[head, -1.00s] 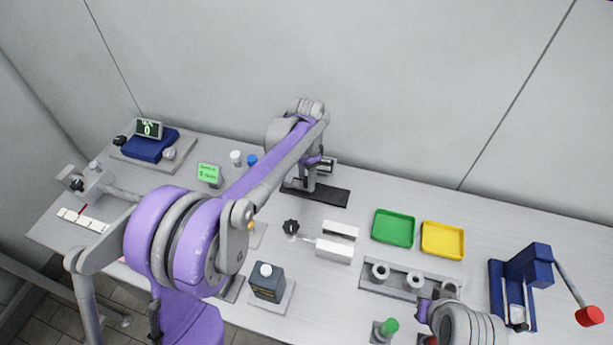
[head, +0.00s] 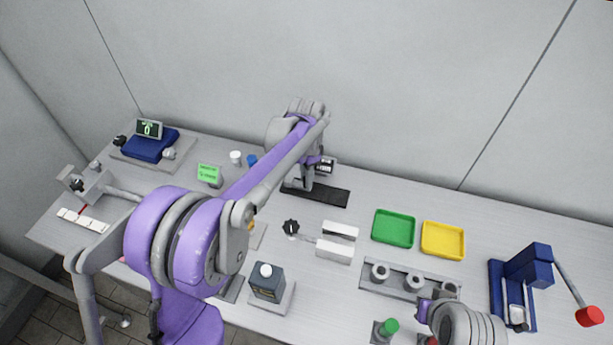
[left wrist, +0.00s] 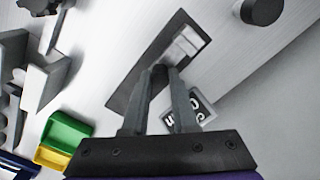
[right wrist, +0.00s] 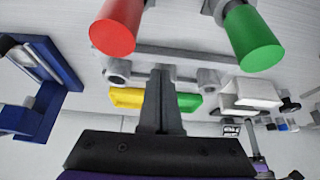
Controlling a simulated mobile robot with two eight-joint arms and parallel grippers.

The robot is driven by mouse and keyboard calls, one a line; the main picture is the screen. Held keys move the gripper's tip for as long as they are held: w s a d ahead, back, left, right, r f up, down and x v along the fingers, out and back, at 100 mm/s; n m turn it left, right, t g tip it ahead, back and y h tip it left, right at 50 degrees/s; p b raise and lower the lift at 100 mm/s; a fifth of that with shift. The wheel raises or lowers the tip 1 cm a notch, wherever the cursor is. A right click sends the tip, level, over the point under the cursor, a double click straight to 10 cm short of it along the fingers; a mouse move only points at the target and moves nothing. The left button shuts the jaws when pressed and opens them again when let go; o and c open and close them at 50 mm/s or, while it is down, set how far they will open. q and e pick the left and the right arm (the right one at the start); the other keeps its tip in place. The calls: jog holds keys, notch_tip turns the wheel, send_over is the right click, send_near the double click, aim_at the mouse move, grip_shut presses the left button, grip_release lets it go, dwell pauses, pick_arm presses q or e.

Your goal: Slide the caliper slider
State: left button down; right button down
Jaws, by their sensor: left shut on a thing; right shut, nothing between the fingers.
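The caliper has a dark flat base (head: 328,195) lying at the back middle of the bench. Its small digital display (head: 326,166) shows just behind my left gripper (head: 301,186). In the left wrist view, my left gripper (left wrist: 166,72) is shut on the caliper slider, over the dark base (left wrist: 125,95). A light grey jaw block (left wrist: 183,46) is beyond the fingertips and the display (left wrist: 192,112) is to their right. The fingers hide most of the slider. My right gripper (right wrist: 161,73) is shut and empty, far from the caliper, at the front right.
Green (head: 394,228) and yellow (head: 443,240) trays, a white vise-like block (head: 335,250) and a grey holder rack (head: 410,281) stand right of the caliper. Red (right wrist: 116,28) and green (right wrist: 252,38) cylinders are close to my right gripper.

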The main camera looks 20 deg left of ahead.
pick_arm(q)
jog(key=shift+d, duration=0.1)
dwell(0.7)
jog(key=d, duration=0.5)
jog(key=shift+s+d, duration=0.1)
jog(key=shift+d, duration=0.05)
jog(key=c, duration=0.7)
grip_release()
jog(key=shift+r, duration=0.25)
notch_tip(320, 180, up, 10)
jog(key=shift+r, duration=0.2)
